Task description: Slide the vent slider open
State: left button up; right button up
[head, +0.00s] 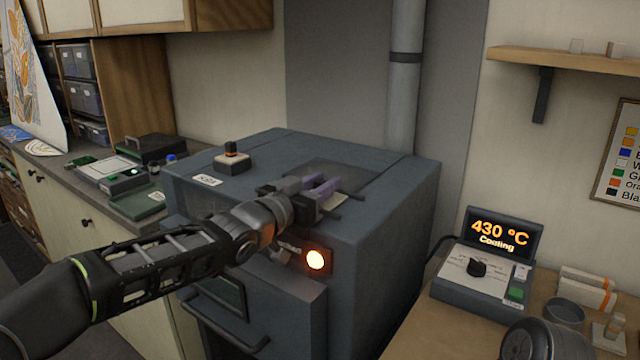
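A blue-grey kiln (385,215) stands in the middle of the head view. A dark recessed panel (352,174) lies in its flat top, with short dark bars near its front edge; they look like the vent slider's parts, but my gripper covers some of that area. My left gripper (325,188) is at the kiln top, just in front of the panel. Its purple fingers lie low over the surface beside the bars. I cannot tell whether they touch or hold anything between them.
An orange lamp (316,260) glows on the kiln front. A switch box (233,160) sits on its top left. A controller (488,265) reading 430 °C Cooling stands on the right bench. A grey flue pipe (404,85) rises behind. The kiln top's right side is clear.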

pick_arm(q)
jog(key=shift+o, duration=1.4)
jog(key=shift+d, duration=0.15)
jog(key=shift+o, duration=0.2)
jog(key=shift+s+a, duration=0.1)
jog(key=shift+a, duration=0.1)
jog(key=v, duration=0.7)
jog(key=shift+s+a, duration=0.15)
jog(key=shift+s, duration=0.1)
